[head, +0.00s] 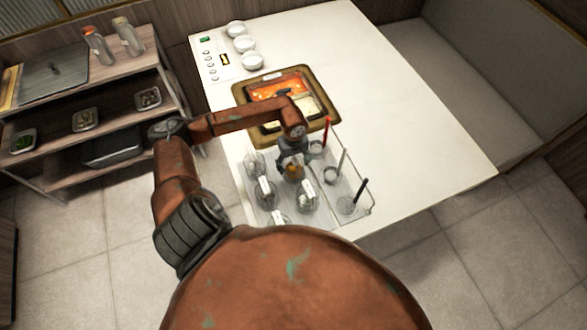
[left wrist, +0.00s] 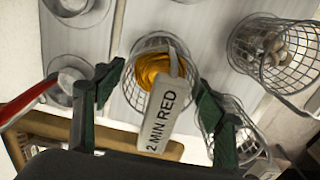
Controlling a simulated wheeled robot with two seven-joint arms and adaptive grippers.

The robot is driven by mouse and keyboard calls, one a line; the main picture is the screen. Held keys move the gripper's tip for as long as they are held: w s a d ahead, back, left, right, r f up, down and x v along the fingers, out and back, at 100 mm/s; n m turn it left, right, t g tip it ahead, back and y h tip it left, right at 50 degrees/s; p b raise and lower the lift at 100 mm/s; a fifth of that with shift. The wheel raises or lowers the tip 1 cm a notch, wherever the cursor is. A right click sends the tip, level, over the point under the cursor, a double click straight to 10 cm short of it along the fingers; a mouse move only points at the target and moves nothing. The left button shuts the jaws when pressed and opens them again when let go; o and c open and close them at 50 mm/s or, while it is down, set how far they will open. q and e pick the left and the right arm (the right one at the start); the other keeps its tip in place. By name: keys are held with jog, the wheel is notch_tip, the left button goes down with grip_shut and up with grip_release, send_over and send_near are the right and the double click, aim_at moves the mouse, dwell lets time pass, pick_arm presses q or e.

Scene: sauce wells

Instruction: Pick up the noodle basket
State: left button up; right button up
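The noodle basket (left wrist: 153,68) is a round wire basket with yellow noodles inside. A white tag on its handle reads "2 MIN RED". In the left wrist view, my left gripper (left wrist: 158,88) is open, with its two dark green fingers on either side of the tagged handle. I cannot see a finger pressing on it. In the head view, my left gripper (head: 294,152) hangs right above the yellow noodles (head: 293,172) and hides part of their basket. My right gripper is not in view.
Several other wire baskets (head: 306,196) stand close by. Ladles with red (head: 325,131), white and black handles stand to the right. The sauce pot (head: 318,129) with red and pale wells is behind. White bowls (head: 245,45) line the back left. The table's right side (head: 410,120) is clear.

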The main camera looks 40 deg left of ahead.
pick_arm(q)
jog(key=c, duration=0.9)
notch_tip(320, 180, up, 10)
jog(key=shift+r, duration=0.1)
